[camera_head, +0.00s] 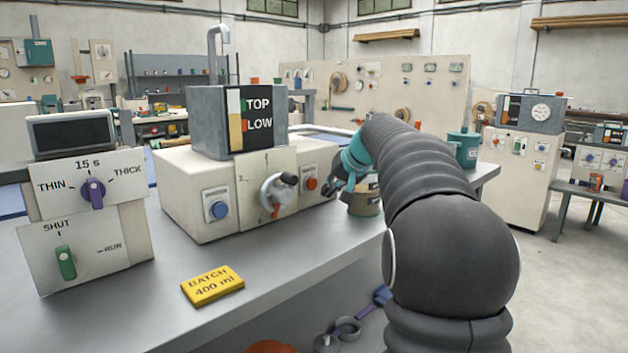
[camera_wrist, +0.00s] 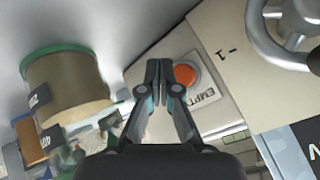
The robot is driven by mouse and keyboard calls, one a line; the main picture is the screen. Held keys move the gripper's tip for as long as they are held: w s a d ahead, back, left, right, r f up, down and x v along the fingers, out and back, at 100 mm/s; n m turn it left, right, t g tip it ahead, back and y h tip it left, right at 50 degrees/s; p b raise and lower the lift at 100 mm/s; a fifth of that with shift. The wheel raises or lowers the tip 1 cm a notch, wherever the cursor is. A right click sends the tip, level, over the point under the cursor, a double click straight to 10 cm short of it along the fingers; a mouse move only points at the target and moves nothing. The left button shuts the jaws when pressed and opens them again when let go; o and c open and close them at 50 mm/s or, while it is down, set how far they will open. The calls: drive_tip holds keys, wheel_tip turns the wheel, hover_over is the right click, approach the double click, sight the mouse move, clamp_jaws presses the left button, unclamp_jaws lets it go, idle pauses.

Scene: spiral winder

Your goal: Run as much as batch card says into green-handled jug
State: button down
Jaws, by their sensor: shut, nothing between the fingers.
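The yellow batch card (camera_head: 212,285) reads 400 ml. My gripper (camera_head: 338,184) is shut and empty beside the machine's front. In the wrist view its fingertips (camera_wrist: 158,70) are just beside the orange EMPTY button (camera_wrist: 185,75); I cannot tell whether they touch. A see-through, brownish jug (camera_wrist: 70,88) with a green rim and marks, one apparently 400, is left of the fingers; it is partly hidden by my arm in the head view (camera_head: 365,205). The machine (camera_head: 190,180) carries a grey tank (camera_head: 208,120) with a TOP/LOW sight gauge and a crank wheel (camera_head: 274,190).
A control panel (camera_head: 95,225) at left has a purple THIN/THICK knob (camera_head: 93,193) pointing up near 15 s and a green SHUT/RUN lever (camera_head: 66,262) towards SHUT. A blue button (camera_head: 219,209) is left of the wheel. A teal container (camera_head: 463,148) stands at the bench's right.

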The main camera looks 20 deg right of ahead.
drive_tip(key=shift+w+a+p, duration=0.2)
drive_tip(key=shift+w, duration=0.35)
drive_tip(key=shift+w+a+p, duration=0.15)
drive_tip(key=shift+w, duration=0.35)
drive_tip(key=shift+w, duration=0.1)
idle(0.7)
drive_tip(key=shift+w+a, duration=0.15)
drive_tip(key=shift+w, duration=0.1)
drive_tip(key=shift+w+a, duration=0.15)
drive_tip(key=shift+w, duration=0.25)
idle(0.8)
drive_tip(key=shift+s, duration=0.1)
idle(0.7)
drive_tip(key=shift+s+d+b, duration=0.3)
drive_tip(key=shift+s+b, duration=0.15)
drive_tip(key=shift+s, duration=0.25)
drive_tip(key=shift+s, duration=0.1)
